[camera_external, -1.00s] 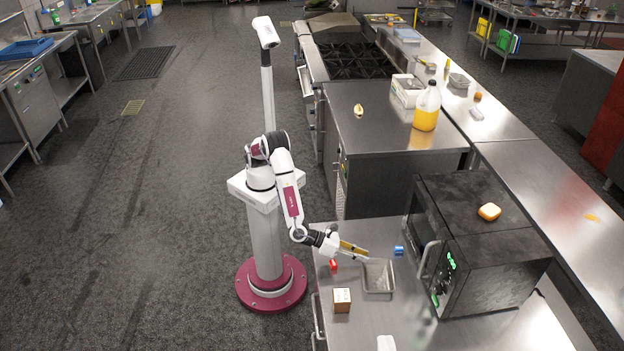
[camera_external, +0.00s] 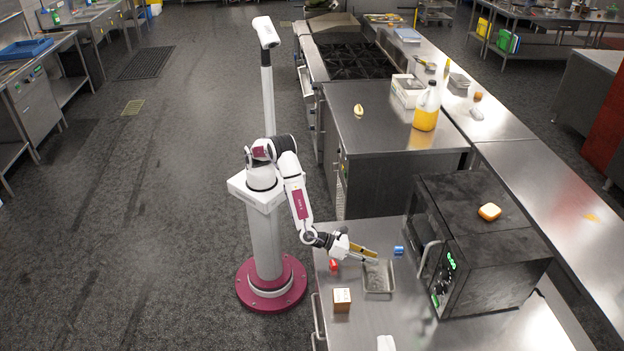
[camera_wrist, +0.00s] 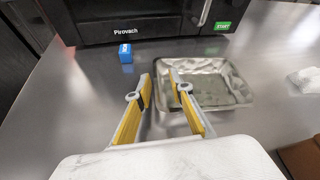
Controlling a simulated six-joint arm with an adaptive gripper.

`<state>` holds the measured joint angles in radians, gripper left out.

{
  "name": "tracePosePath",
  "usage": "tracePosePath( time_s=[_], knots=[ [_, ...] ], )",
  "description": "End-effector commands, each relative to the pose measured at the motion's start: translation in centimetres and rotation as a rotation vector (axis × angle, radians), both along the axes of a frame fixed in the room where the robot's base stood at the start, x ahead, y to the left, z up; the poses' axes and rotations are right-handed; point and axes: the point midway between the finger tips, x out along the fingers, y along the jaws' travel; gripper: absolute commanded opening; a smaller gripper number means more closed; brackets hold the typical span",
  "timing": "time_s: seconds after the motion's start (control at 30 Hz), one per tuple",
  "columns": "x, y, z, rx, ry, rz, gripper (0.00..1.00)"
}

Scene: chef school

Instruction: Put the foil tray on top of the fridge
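The foil tray (camera_external: 379,291) is a shallow, open, rectangular silver tray on the steel counter, left of the microwave. It also shows in the wrist view (camera_wrist: 236,90). My gripper (camera_external: 376,256) is at the tray's far-left edge. In the wrist view my gripper (camera_wrist: 163,84) has its two yellow fingers apart with nothing held; the left finger is outside the tray and the right one overlaps its left rim. Contact cannot be told. A steel-topped cabinet (camera_external: 375,120) behind the counter may be the fridge; no label shows.
The black microwave (camera_external: 490,255) stands right of the tray, with a yellow-orange item (camera_external: 489,212) on top. A blue item (camera_external: 398,250), red item (camera_external: 333,265) and small box (camera_external: 342,299) lie nearby. The cabinet top holds a juice jug (camera_external: 427,108), white box (camera_external: 407,90) and yellowish item (camera_external: 358,110).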

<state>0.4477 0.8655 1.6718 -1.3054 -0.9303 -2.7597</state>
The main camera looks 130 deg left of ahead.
Motion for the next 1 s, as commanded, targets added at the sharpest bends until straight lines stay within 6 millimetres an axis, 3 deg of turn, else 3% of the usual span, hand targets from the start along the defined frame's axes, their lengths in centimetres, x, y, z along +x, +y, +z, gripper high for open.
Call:
tracePosePath(
  time_s=[0.17,0.4,0.93,1.0],
  knots=[
    [1.4,1.6,-0.6,0.001,0.000,0.003,0.21],
    [2.9,2.3,-1.3,0.000,0.000,0.001,0.21],
    [2.9,2.3,-1.3,0.000,0.000,0.001,0.21],
    [2.9,2.3,-1.3,0.000,0.000,0.001,0.03]
  ],
)
